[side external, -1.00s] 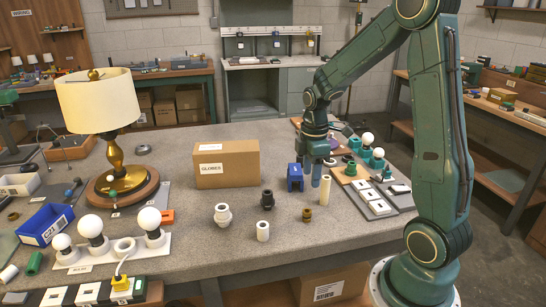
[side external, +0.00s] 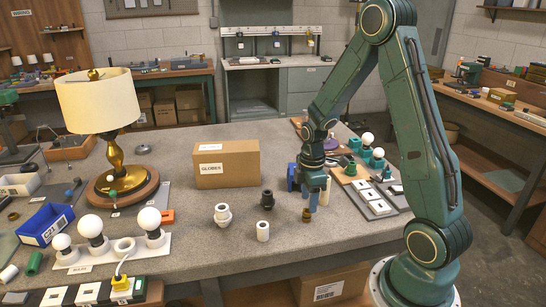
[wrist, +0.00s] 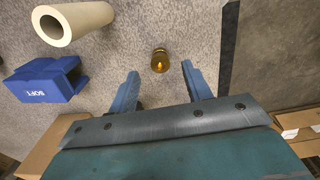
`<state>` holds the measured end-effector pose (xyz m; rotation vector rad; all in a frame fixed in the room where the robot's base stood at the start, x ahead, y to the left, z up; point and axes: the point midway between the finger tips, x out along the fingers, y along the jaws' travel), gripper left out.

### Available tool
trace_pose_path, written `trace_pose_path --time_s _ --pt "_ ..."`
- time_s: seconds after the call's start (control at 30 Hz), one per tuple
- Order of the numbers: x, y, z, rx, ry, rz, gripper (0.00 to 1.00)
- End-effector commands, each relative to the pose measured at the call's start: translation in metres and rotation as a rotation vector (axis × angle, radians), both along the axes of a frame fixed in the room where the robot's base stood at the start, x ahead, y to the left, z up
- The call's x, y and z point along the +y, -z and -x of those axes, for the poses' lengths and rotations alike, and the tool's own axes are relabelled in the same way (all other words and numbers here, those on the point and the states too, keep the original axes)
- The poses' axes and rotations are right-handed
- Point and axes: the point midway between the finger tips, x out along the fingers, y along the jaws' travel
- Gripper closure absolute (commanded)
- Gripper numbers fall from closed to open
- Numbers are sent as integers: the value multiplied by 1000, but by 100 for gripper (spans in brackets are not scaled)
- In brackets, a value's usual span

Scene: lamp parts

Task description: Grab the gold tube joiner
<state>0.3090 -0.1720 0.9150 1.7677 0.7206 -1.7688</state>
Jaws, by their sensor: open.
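The gold tube joiner (side external: 307,214) stands on the grey bench, a small brassy cylinder. In the wrist view the joiner (wrist: 160,61) lies ahead of the gap between my fingertips, about centred and clear of both. My gripper (side external: 309,204) hangs just above and behind it in the side view. Its two blue fingers (wrist: 160,75) are spread apart with nothing between them.
A blue block marked SOFT (wrist: 46,81) and a cream tube (wrist: 73,23) sit to the left in the wrist view. A dark fitting (side external: 267,199), a white sleeve (side external: 262,231) and a white fitting (side external: 223,215) stand left. A cardboard box (side external: 226,164) is behind.

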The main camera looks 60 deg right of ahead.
Motion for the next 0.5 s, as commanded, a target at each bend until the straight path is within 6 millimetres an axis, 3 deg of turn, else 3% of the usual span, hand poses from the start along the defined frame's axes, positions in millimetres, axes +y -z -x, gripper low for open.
trace_pose_path --time_s 0.27,0.5 --pt "0 4 0 0 0 0 51" --pt "2 23 -1 2 -1 -1 51"
